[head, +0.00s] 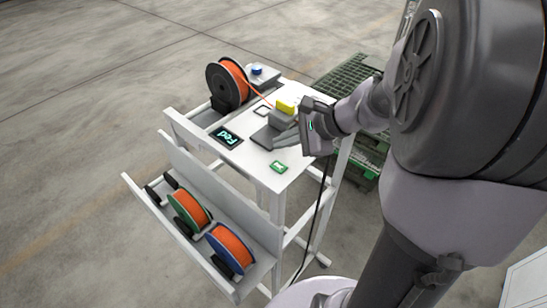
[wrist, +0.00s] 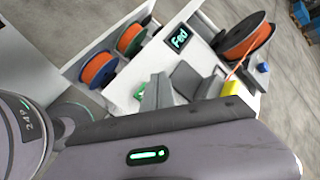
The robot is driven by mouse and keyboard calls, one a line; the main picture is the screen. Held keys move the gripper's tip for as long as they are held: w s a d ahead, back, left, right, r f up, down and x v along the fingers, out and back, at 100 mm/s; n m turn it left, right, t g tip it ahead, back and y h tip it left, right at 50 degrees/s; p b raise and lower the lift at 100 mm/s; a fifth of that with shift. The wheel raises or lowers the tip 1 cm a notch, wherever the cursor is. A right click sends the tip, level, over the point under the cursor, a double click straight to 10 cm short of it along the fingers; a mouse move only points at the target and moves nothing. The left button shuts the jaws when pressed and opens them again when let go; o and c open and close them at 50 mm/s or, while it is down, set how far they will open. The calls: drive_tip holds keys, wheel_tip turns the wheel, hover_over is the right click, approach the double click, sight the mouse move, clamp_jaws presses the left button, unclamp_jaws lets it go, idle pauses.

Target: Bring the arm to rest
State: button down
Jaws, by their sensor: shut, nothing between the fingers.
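My gripper (head: 284,140) hangs over the white worktable (head: 303,90), its fingers pointing left in the head view. It is shut and empty. In the wrist view its grey fingers (wrist: 180,96) show beyond the gripper body. A dark grey device (head: 264,136) stands on the table beside and partly behind the fingers. I cannot tell whether the fingers touch it. My arm reaches in from the right.
On the table are a black display reading "Fed" (head: 227,137), a green tag (head: 279,167), a yellow block (head: 285,106), a blue knob (head: 257,70) and an orange spool (head: 233,81). Two orange spools (head: 232,245) sit on the lower shelf. Green crates (head: 347,78) stand behind. Floor at left is clear.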

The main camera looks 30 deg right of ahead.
drive_tip(key=s+a+f+n+g+h+b, duration=0.2)
drive_tip(key=s+a+f+n+b, duration=1.4)
drive_tip(key=b, duration=0.7)
drive_tip(key=shift+s+a+f+h, duration=0.2)
drive_tip(key=shift+a+f+h, duration=0.2)
drive_tip(key=shift+f, duration=0.35)
